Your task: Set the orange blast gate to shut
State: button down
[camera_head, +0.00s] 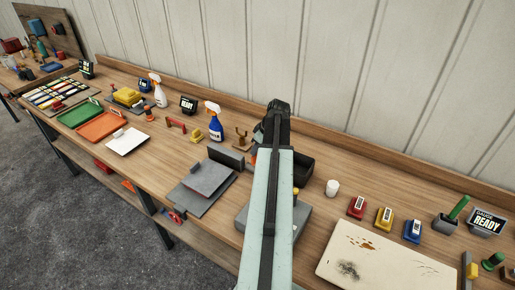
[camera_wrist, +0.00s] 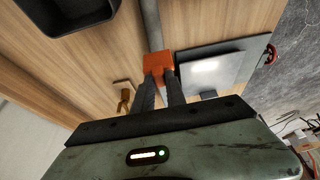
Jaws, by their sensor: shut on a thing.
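The orange blast gate (camera_wrist: 158,63) is a small orange block in the wrist view, at the end of a grey bar or duct (camera_wrist: 151,24). My gripper (camera_wrist: 160,77) has its two dark fingers shut on the orange block, one finger on each side, with the tips against it. In the head view only a sliver of orange (camera_head: 254,153) shows at the left edge of my arm. My arm hides the fingers and most of the gate there. I cannot tell from these frames how far the gate's slide is in or out.
A grey plate (camera_wrist: 190,51) lies close to the right of the gate in the wrist view. A black bin (camera_wrist: 62,32) is at top left, and a brass piece (camera_wrist: 125,100) stands left of my fingers. A spray bottle (camera_head: 215,125) stands left of my arm.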

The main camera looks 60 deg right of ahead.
notch_tip(320, 180, down, 4)
jog(key=b, duration=0.4)
jog(key=shift+a+r, duration=0.1)
jog(key=c, duration=1.4)
grip_release()
jog(key=shift+o, duration=0.2)
jog(key=shift+r+p, duration=0.2)
jog(key=shift+p, duration=0.1)
jog(key=p+v, duration=0.6)
jog(key=v, duration=0.1)
jog(key=shift+s+r+p, duration=0.15)
jog(key=shift+s+p, duration=0.1)
jog(key=shift+p, duration=0.15)
